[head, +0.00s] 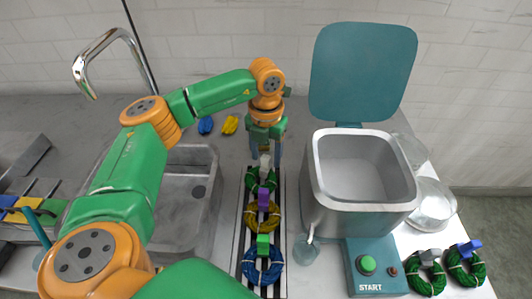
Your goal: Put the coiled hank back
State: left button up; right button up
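Three coiled hanks lie in a row on a dark slatted strip (243,215): a green hank with a pale grey clip (262,182) at the far end, a yellow hank with a purple clip (252,222) in the middle, and a blue hank with a green clip (263,272) nearest. Two more green hanks lie at the front right, one with a grey clip (428,278) and one with a blue-purple clip (466,270). My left gripper (265,156) points down over the far green hank, its fingers apart on either side of the pale clip. My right gripper is out of view.
A grey open vat (310,190) with a raised teal lid (362,70) stands right of the strip. A START button box (375,280) is in front. A sink (188,205) and tap (92,55) are left. Small blue (205,125) and yellow (230,124) bundles lie behind.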

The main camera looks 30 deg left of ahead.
pick_arm(q)
notch_tip(320, 180, up, 12)
jog(key=shift+r, duration=0.2)
dwell(0.6)
